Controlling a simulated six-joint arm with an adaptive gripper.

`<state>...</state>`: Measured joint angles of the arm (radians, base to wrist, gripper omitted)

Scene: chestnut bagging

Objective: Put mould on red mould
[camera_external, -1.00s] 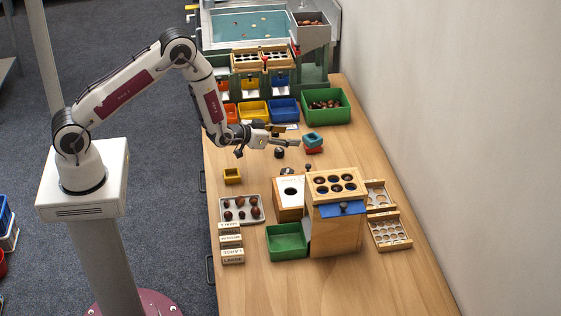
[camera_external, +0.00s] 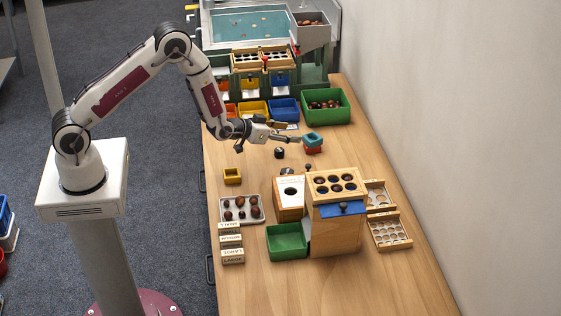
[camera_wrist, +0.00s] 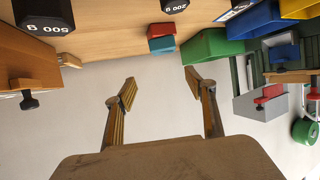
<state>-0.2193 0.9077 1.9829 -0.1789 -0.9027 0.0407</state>
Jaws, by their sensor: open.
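The blue mould (camera_external: 313,138) sits on the red mould (camera_external: 313,149) on the table, right of my gripper. In the wrist view the blue mould (camera_wrist: 162,45) and the red mould (camera_wrist: 160,30) show beyond the fingers, upside down and stacked. My gripper (camera_external: 293,133) is open, with its fingertips just left of the blue mould in the outside view. In the wrist view the space between my fingertips (camera_wrist: 160,90) is empty. I cannot tell whether a finger touches the blue mould.
A yellow mould (camera_external: 232,176) stands on the left of the table. A black weight (camera_external: 280,153) stands near the stack. Blue (camera_external: 284,113) and green (camera_external: 343,119) bins are behind; a wooden box (camera_external: 337,233) is in front. The table right of the stack is clear.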

